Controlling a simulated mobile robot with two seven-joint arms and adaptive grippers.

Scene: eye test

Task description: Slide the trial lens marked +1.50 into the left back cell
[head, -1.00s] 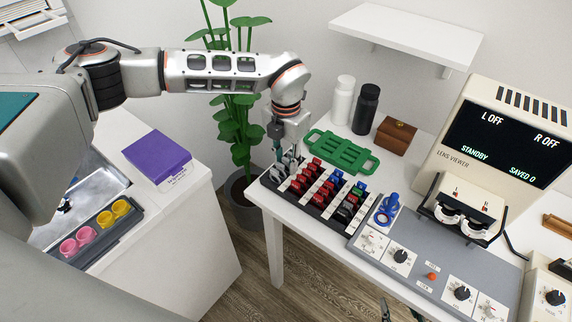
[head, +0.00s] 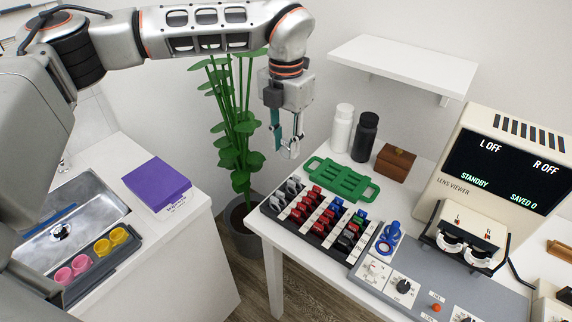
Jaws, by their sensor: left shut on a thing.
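My left gripper (head: 291,146) hangs in the air above the back left of the lens rack (head: 262,207). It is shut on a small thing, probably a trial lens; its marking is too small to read. The dark rack holds rows of lenses with grey, red, blue and green tabs. To the right, the lens viewer (head: 487,152) has a dark screen reading L OFF, R OFF, STANDBY and SAVED 0. Below the screen is a cream lens holder (head: 470,222) with two round white fittings; its back cells cannot be made out. My right gripper is out of view.
A green rack-like tray (head: 341,180), a white bottle (head: 342,128), a black bottle (head: 364,137) and a brown box (head: 394,163) stand behind the rack. A blue stand (head: 388,238) is between rack and viewer. A white shelf (head: 403,65) overhangs the table's back.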

